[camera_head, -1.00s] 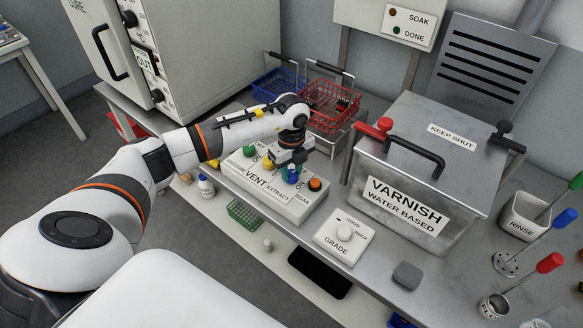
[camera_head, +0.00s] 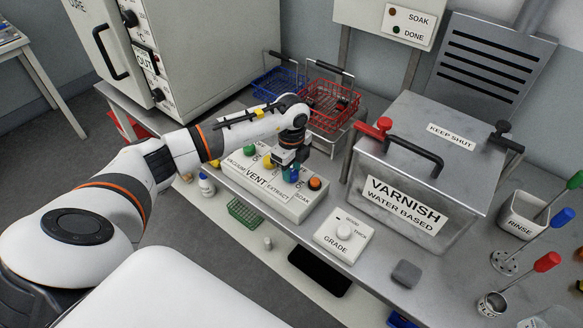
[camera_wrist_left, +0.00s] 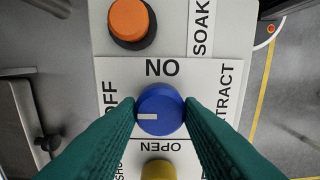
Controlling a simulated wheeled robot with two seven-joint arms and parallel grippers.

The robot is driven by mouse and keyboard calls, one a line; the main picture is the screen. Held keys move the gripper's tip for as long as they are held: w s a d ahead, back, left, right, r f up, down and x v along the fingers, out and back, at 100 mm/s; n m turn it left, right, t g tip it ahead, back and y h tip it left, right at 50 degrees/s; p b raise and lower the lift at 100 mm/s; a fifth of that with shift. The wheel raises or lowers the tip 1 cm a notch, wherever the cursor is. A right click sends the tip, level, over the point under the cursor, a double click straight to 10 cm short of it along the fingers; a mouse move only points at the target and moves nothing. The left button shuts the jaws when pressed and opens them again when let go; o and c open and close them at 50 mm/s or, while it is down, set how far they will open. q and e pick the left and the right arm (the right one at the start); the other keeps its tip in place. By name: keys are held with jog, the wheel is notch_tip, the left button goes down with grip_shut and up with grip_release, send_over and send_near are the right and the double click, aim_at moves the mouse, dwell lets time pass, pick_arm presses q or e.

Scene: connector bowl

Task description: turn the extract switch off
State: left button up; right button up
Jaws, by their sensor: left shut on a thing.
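The extract switch is a round blue knob (camera_wrist_left: 160,109) on the pale vent panel, and it also shows in the head view (camera_head: 291,175). Its white pointer line points left in the wrist view, toward the side with the OFF label (camera_wrist_left: 110,97). The ON label lies above the knob there, the EXTRACT label (camera_wrist_left: 224,90) to the right. My left gripper (camera_head: 290,170) comes down on the knob from above. Its two dark green fingertips (camera_wrist_left: 160,106) are shut on the knob from both sides. My right gripper is in neither view.
An orange button (camera_wrist_left: 129,20) sits close to the knob on the SOAK side. A yellow knob (camera_wrist_left: 158,170) is on the other side, with a green knob (camera_head: 249,151) beyond. The varnish tank (camera_head: 400,215) and wire baskets (camera_head: 333,104) stand nearby.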

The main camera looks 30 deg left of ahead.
pick_arm(q)
jog(key=shift+r, duration=0.1)
jog(key=o, duration=1)
jog(key=shift+c, duration=0.2)
notch_tip(320, 180, up, 12)
jog(key=b, duration=0.3)
jog(key=shift+s, duration=0.1)
